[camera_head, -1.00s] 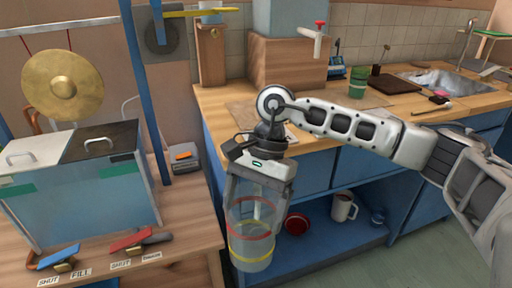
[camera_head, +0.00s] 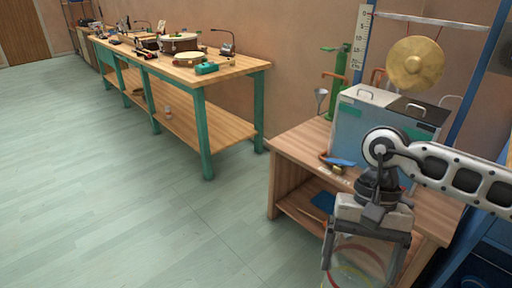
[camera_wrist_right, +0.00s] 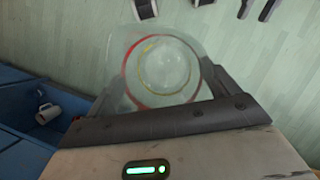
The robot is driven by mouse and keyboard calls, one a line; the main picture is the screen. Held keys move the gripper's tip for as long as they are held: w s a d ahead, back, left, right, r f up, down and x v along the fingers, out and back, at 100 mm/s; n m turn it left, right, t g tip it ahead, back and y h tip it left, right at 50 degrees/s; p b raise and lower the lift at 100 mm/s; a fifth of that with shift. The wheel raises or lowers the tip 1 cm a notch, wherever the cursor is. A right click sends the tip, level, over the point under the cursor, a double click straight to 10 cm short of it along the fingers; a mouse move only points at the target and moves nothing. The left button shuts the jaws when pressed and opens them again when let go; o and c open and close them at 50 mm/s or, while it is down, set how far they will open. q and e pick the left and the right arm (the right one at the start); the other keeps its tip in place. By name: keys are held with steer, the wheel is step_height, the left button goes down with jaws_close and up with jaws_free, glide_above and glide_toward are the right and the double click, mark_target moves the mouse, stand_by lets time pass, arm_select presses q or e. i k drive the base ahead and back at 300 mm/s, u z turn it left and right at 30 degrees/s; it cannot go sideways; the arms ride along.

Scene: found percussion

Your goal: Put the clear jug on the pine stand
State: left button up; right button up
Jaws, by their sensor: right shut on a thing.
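My right gripper (camera_head: 366,250) points down at the lower right of the head view, shut on the clear jug (camera_head: 352,268). The jug is see-through with red and yellow rings; the picture's bottom edge cuts it off. In the wrist view the jug (camera_wrist_right: 162,68) sits between the two fingers, with floor behind it. It hangs in front of a low wooden bench (camera_head: 305,150). I cannot tell which piece, if any, is the pine stand. My left gripper is not in view.
A lidded tank (camera_head: 352,135), a green pump (camera_head: 338,90) and a blue-handled valve (camera_head: 338,162) stand on the low bench. A gong (camera_head: 415,63) hangs behind. A long green-legged workbench (camera_head: 235,72) runs along the wall. The pale floor (camera_head: 120,190) at left is clear.

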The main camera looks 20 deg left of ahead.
mark_target(321, 139)
steer(key=u, duration=1.45)
steer(key=i, duration=2.8)
steer(key=z, duration=0.9)
steer(key=i, duration=1.1)
steer(key=z, duration=1.35)
steer(key=i, duration=0.35)
steer(key=z, duration=0.35)
